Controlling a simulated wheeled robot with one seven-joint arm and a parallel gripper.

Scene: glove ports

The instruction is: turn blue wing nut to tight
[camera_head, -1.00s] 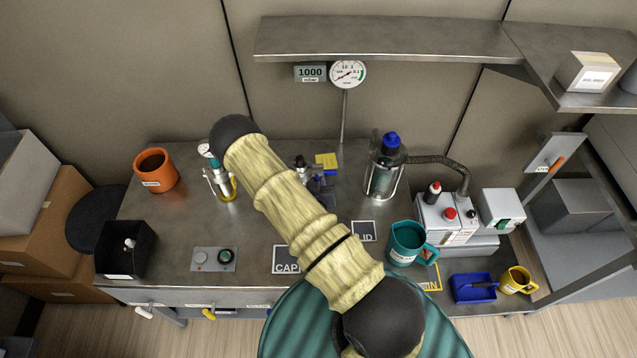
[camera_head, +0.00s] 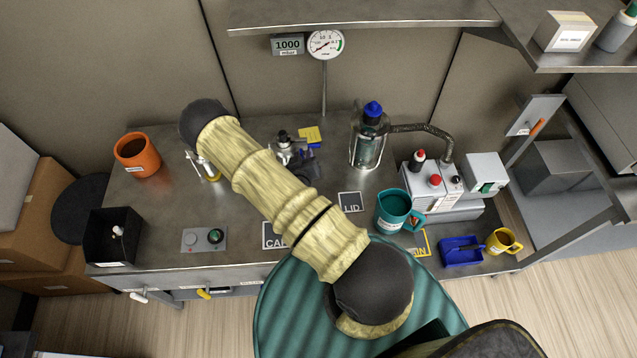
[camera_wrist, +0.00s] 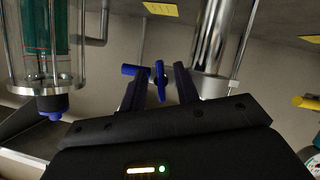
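The blue wing nut (camera_wrist: 159,77) shows in the wrist view between the two fingers of my gripper (camera_wrist: 160,84). A blue bar or knob (camera_wrist: 131,69) lies just left of it, near the left fingertip. The fingers stand apart with a gap around the wing nut; I cannot tell whether either one touches it. In the head view my yellow-sleeved arm crosses the bench, and I cannot make out my gripper or the wing nut there.
In the wrist view a steel cylinder (camera_wrist: 211,42) stands close to the right finger, and a caged teal vessel (camera_wrist: 65,45) is at left. In the head view a blue-capped bottle (camera_head: 372,110), a teal mug (camera_head: 392,212) and an orange pot (camera_head: 137,154) stand on the bench.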

